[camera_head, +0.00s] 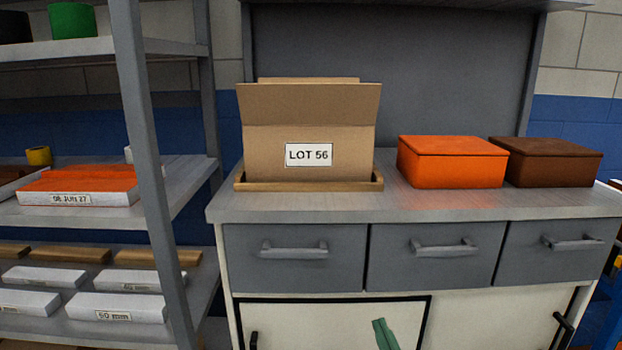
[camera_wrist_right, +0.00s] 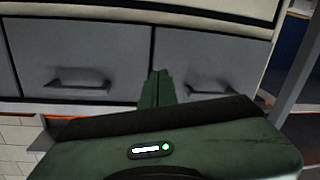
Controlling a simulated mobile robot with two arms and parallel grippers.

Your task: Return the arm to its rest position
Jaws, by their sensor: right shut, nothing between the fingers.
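My right gripper (camera_head: 384,335) shows as green fingertips at the bottom of the head view, in front of the white cabinet door below the drawers. In the right wrist view its green fingers (camera_wrist_right: 156,88) are together and empty, against the grey drawer fronts. They hang apart from the things on the counter. My left gripper is not in view.
The grey counter (camera_head: 450,205) holds an open cardboard box (camera_head: 265,150) labelled LOT 56 in a wooden tray (camera_head: 310,187), an orange box (camera_head: 450,165) and a brown box (camera_head: 550,165). Drawer handles (camera_head: 294,248) stick out. A loaded metal shelf (camera_head: 185,190) stands left.

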